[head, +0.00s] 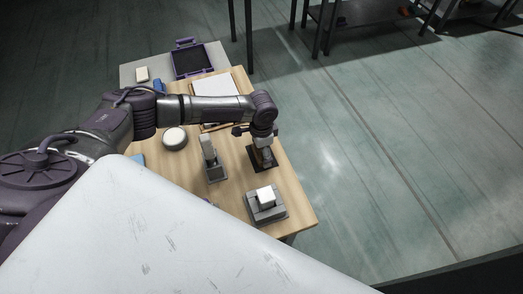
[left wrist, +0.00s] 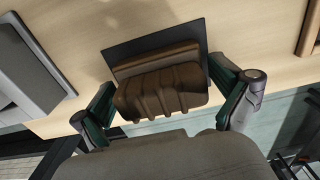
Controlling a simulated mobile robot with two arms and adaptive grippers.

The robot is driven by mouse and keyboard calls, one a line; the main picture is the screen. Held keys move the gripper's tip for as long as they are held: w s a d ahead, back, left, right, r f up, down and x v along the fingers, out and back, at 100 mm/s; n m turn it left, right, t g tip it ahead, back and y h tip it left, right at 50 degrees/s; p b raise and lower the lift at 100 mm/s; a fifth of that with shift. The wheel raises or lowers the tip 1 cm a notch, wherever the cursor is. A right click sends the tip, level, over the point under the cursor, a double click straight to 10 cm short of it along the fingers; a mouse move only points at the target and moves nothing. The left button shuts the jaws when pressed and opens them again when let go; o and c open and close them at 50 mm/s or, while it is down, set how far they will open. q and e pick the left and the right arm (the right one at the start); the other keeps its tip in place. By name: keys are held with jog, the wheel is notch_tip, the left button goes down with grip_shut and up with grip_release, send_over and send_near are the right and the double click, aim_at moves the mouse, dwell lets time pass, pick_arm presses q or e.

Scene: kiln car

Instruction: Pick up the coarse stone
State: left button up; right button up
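A brown block with a ridged, lumpy top (left wrist: 162,92) lies on a thin dark plate (left wrist: 140,47) in the left wrist view. It looks like the coarse stone, though no label shows. My left gripper (left wrist: 164,88) is open, with one finger at each end of the block. I cannot tell whether either finger touches it. In the head view my left gripper (head: 264,153) points down over the dark plate (head: 252,157) near the table's right edge, and mostly hides the block. My right gripper is not in view.
On the wooden table (head: 290,190), a grey holder with an upright piece (head: 212,160) stands left of the gripper. A round white item (head: 174,138) and a purple-framed tray (head: 191,60) are farther left and back.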

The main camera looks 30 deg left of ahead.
pick_arm(q)
jog(key=c, duration=0.9)
jog(key=shift+c, duration=0.2)
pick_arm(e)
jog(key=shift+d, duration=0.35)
pick_arm(q)
jog(key=shift+r, duration=0.1)
jog(key=shift+w+r, duration=0.1)
jog(key=shift+r, duration=0.45)
notch_tip(320, 180, up, 3)
jog(key=shift+f+b, duration=0.15)
jog(key=shift+b, duration=0.4)
jog(key=s+a+r+b, duration=0.2)
jog(key=a+r, duration=0.5)
jog(key=a, duration=0.4)
jog(key=shift+s, duration=0.8)
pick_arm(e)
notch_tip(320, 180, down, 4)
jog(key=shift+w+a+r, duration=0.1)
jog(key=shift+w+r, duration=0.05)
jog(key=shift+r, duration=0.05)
